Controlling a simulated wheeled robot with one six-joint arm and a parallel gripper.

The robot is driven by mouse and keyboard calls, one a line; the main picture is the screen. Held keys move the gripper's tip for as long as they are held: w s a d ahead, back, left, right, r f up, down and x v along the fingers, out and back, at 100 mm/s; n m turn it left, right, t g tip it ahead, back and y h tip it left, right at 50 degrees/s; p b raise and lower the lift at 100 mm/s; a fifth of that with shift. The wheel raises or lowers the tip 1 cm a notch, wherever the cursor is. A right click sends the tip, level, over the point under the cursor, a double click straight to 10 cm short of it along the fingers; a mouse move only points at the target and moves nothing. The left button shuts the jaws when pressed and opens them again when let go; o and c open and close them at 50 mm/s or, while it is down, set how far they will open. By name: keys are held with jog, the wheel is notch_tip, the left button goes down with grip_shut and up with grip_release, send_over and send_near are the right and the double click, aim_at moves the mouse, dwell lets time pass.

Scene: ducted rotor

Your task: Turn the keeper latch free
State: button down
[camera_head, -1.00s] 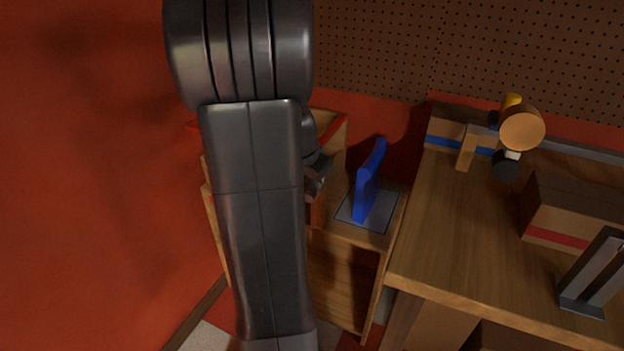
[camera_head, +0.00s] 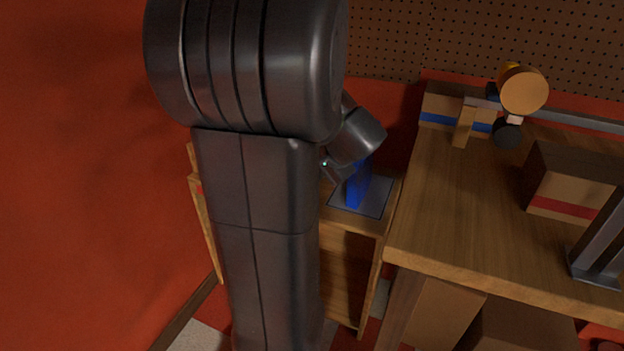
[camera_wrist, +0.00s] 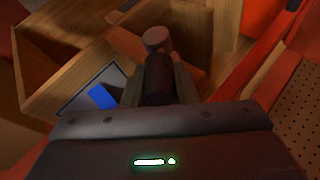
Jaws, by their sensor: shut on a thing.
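My gripper (camera_wrist: 157,88) is shut on a dark rod with a pale reddish round end (camera_wrist: 156,38) in the wrist view. In the head view my gripper (camera_head: 334,170) is partly hidden behind my arm and overlaps the blue upright piece in the picture. Whether they touch cannot be told. The blue piece (camera_head: 355,188) stands on a grey plate (camera_head: 376,197) on the small wooden cabinet. In the wrist view the blue piece (camera_wrist: 103,96) is left of my gripper, apart from it. I cannot make out a keeper latch for certain.
The wooden cabinet (camera_head: 345,234) stands between the red wall (camera_head: 80,150) and a wooden workbench (camera_head: 450,230). On the bench are a striped box (camera_head: 570,180), a grey metal stand (camera_head: 600,240) and an orange-capped round item (camera_head: 522,90). A pegboard (camera_head: 420,35) is behind.

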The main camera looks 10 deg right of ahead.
jog(key=y+b, duration=0.1)
jog(key=b, duration=0.1)
jog(key=f+t+b, duration=0.1)
jog(key=b, duration=0.1)
jog(key=shift+s+d+f+m+y, duration=0.2)
jog(key=shift+d+m+y, duration=0.1)
jog(key=shift+d+y, duration=0.1)
jog(key=shift+t+b, duration=0.4)
jog(key=shift+b, duration=0.3)
jog(key=shift+r+y+b, duration=0.1)
jog(key=shift+y+b, duration=0.2)
jog(key=shift+y, duration=0.1)
jog(key=c, duration=1.2)
grip_release()
jog(key=shift+o, duration=0.2)
jog(key=shift+s, duration=0.15)
jog(key=p+v, duration=0.2)
jog(key=v, duration=0.5)
jog(key=shift+s, duration=0.2)
jog(key=shift+d, duration=0.1)
